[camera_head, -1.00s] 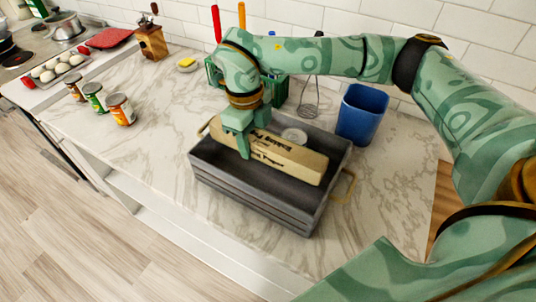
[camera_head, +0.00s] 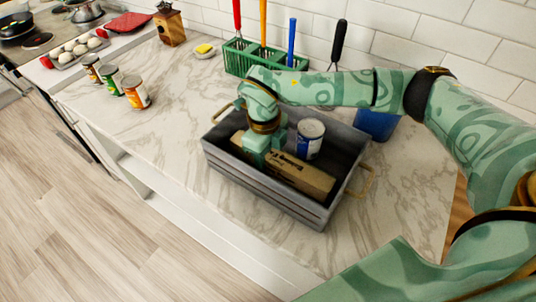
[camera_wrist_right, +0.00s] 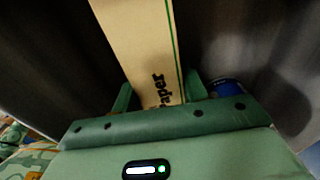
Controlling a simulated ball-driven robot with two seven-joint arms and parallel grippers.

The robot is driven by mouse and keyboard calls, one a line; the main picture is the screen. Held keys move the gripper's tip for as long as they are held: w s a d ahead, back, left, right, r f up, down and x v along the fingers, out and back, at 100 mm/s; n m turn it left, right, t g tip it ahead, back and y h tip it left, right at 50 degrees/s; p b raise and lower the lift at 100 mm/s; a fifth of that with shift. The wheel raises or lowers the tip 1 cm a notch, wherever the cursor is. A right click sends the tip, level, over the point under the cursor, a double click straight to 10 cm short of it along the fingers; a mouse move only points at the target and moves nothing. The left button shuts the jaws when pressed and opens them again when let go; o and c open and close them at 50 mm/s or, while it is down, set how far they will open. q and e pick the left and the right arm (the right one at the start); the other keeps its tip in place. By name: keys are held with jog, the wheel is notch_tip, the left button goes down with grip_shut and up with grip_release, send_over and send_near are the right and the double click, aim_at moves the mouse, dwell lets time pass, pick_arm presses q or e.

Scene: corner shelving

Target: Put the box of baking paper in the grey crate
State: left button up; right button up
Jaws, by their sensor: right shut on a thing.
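The box of baking paper (camera_head: 300,174) lies inside the grey crate (camera_head: 262,187), along its front wall. My right gripper (camera_head: 262,158) is down in the crate and shut on the box near its left end. In the right wrist view the box (camera_wrist_right: 140,45) runs between the two fingers (camera_wrist_right: 157,95), with the printed word "Paper" showing. The lower part of the box is hidden by the crate's front wall. My left gripper is not in view.
A blue-labelled can (camera_head: 309,138) stands in the crate behind the box. A blue container (camera_head: 376,124) and a green utensil rack (camera_head: 262,58) stand behind the crate. Several cans (camera_head: 135,92) stand at the left. The counter (camera_head: 165,135) left of the crate is clear.

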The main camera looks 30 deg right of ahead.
jog(key=o, duration=1.1)
jog(key=shift+o, duration=0.2)
notch_tip(320, 180, up, 12)
jog(key=p, duration=0.2)
jog(key=shift+w+a, duration=0.25)
jog(key=shift+w, duration=0.15)
jog(key=shift+r, duration=0.1)
